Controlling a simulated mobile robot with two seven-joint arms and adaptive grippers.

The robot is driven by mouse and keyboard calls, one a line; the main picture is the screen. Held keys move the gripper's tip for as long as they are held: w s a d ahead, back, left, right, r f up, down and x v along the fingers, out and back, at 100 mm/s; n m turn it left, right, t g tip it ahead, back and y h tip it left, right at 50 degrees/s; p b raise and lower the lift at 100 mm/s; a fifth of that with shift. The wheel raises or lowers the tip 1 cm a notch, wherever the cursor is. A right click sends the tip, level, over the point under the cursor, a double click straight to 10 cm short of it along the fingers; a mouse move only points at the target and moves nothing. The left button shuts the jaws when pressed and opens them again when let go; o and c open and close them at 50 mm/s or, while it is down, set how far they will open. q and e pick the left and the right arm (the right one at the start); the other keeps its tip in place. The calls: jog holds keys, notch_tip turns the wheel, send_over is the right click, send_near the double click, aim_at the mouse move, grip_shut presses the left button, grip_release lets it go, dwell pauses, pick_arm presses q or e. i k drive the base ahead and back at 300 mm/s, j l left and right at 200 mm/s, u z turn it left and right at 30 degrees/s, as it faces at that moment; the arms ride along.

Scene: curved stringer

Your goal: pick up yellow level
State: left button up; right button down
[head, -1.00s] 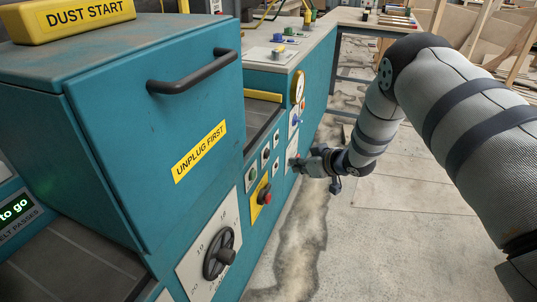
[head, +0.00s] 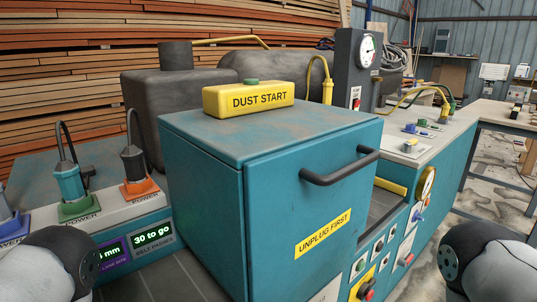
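I cannot make out a yellow level for certain in the head view. A plain yellow bar (head: 391,187) shows in the recess just right of the teal cabinet; I cannot tell whether it is a level or part of the machine. Neither gripper is in view. Only a rounded grey part of each of my arms shows, one at the lower left edge and one at the lower right edge.
The teal cabinet (head: 205,215) with a black handle (head: 340,168) fills the middle. A yellow DUST START box (head: 248,99) sits on top. Power plugs (head: 135,165) stand at left. A workbench (head: 500,113) is at the far right. Stacked boards line the back.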

aim_at(515, 112)
jog(key=k+z, duration=0.35)
jog(key=z, duration=0.15)
jog(key=k+l+z, duration=0.2)
jog(key=z, duration=0.25)
jog(key=i+l+z, duration=0.1)
jog(key=i+z, duration=0.6)
jog(key=i, duration=0.15)
jog(key=i+j+z, duration=0.3)
jog(key=i+j, duration=0.1)
jog(key=i, duration=2.45)
